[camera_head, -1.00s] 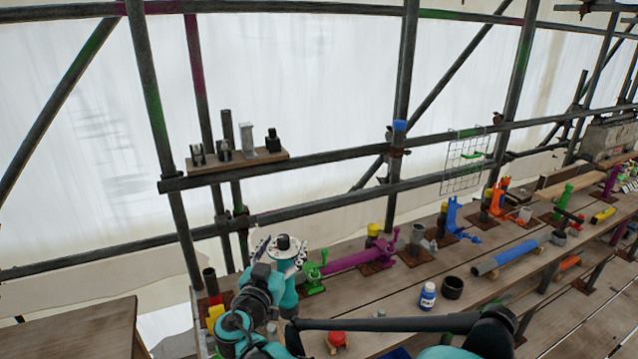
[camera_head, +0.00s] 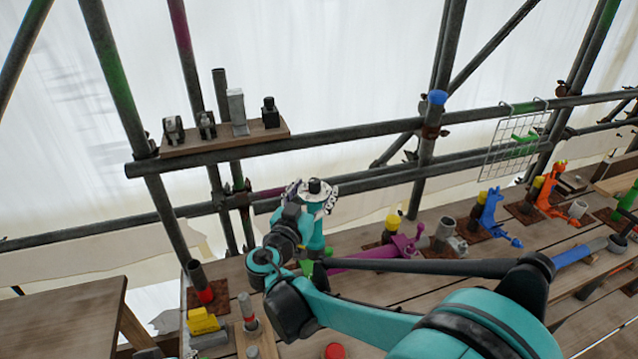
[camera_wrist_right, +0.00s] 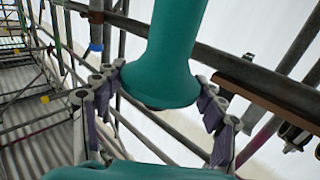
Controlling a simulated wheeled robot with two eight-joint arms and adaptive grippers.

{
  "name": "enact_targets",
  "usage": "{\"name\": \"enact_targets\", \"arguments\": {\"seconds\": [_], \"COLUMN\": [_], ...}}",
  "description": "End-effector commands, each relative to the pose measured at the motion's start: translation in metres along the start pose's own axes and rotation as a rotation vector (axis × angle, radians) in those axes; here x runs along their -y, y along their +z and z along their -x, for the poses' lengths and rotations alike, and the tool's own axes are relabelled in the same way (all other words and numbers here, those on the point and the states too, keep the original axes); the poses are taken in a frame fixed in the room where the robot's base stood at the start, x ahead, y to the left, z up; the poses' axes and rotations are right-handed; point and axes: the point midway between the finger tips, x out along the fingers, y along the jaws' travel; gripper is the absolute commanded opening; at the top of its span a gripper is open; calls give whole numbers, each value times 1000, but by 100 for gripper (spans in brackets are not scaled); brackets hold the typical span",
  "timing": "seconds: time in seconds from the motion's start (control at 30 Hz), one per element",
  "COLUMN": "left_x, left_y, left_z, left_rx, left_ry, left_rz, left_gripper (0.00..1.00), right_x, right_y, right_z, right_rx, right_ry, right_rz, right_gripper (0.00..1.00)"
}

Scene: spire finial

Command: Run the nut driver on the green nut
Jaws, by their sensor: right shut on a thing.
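My right gripper (camera_head: 315,197) stands over the back left of the bench in the head view, its pale fingers around a teal body with a dark top. I take this body to be the nut driver (camera_head: 314,230). In the wrist view the nut driver (camera_wrist_right: 175,60) is a flared teal cylinder between the fingers of my right gripper (camera_wrist_right: 155,110). A green fitting (camera_head: 305,267) sits just below it, by the purple tube. The green nut cannot be told apart there, and I cannot tell whether the driver touches it.
A purple tube (camera_head: 365,262), a blue clamp (camera_head: 491,215) and an orange clamp (camera_head: 550,195) line the bench's back. A plank shelf (camera_head: 225,139) with several small parts hangs on the scaffold behind. Yellow blocks (camera_head: 203,321) stand at the front left.

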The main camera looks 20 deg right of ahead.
Motion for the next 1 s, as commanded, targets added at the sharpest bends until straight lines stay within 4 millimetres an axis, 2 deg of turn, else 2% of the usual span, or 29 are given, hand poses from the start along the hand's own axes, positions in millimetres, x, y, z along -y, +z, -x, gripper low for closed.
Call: {"name": "enact_targets", "arguments": {"seconds": [0.47, 1.0], "left_x": [0, 0], "left_y": [2, 19], "left_z": [-2, -26], "left_rx": [0, 0], "left_ry": [0, 0], "left_rz": [0, 0], "left_gripper": [48, 48], "right_x": [0, 0], "right_y": [1, 35], "right_z": [1, 1], "right_rx": [-1, -1], "right_ry": [0, 0], "right_rz": [2, 2], "right_gripper": [33, 33]}}
